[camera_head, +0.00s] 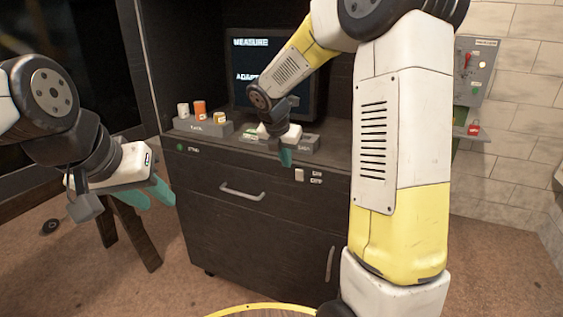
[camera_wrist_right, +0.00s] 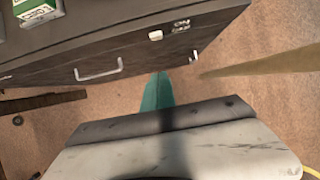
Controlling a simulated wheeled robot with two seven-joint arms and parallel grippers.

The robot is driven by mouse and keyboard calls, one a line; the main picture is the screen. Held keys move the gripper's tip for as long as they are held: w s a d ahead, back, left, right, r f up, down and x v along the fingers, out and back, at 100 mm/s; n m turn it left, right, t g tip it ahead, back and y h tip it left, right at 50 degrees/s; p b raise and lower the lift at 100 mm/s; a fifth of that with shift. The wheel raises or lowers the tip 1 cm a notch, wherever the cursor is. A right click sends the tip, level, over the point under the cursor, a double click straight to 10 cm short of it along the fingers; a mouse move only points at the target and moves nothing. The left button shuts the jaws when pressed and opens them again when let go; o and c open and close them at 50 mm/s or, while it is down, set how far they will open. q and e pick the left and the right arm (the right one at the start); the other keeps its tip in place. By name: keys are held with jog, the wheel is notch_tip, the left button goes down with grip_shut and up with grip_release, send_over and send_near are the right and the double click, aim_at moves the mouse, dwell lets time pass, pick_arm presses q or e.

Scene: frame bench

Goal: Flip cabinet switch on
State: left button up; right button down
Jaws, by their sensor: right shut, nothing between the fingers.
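The cabinet switch (camera_head: 299,175) is a small white switch on the dark cabinet's front (camera_head: 262,228), near the top edge, with white labels to its right. It also shows in the right wrist view (camera_wrist_right: 155,35), beside the ON label. Its exact tilt is too small to tell. My right gripper (camera_head: 286,158) is shut and empty, its teal fingers up and left of the switch in the head view. In the right wrist view its fingers (camera_wrist_right: 158,90) point toward the cabinet, apart from the switch. My left gripper (camera_head: 146,192) has its teal fingers spread, far left of the switch.
A drawer handle (camera_head: 242,191) and a door handle (camera_head: 330,263) stick out from the cabinet. A panel with a red lever (camera_head: 468,62) hangs on the right wall.

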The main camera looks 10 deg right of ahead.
aim_at(298, 171)
jog(key=shift+w+d+f, duration=0.75)
jog(key=shift+w+f, duration=0.3)
jog(key=shift+f, duration=0.2)
jog(key=shift+w+d+f, duration=0.7)
jog(key=shift+w+f, duration=0.4)
jog(key=shift+f, duration=0.2)
jog(key=shift+w+d+f, duration=0.75)
jog(key=shift+w+f, duration=0.3)
jog(key=shift+f, duration=0.2)
jog(key=shift+w+d+r+g+y, duration=0.15)
jog(key=shift+w+d+g+y, duration=0.15)
jog(key=shift+w+d+g, duration=0.15)
jog(key=shift+a, duration=0.15)
jog(key=shift+r, duration=0.15)
jog(key=shift+r, duration=0.65)
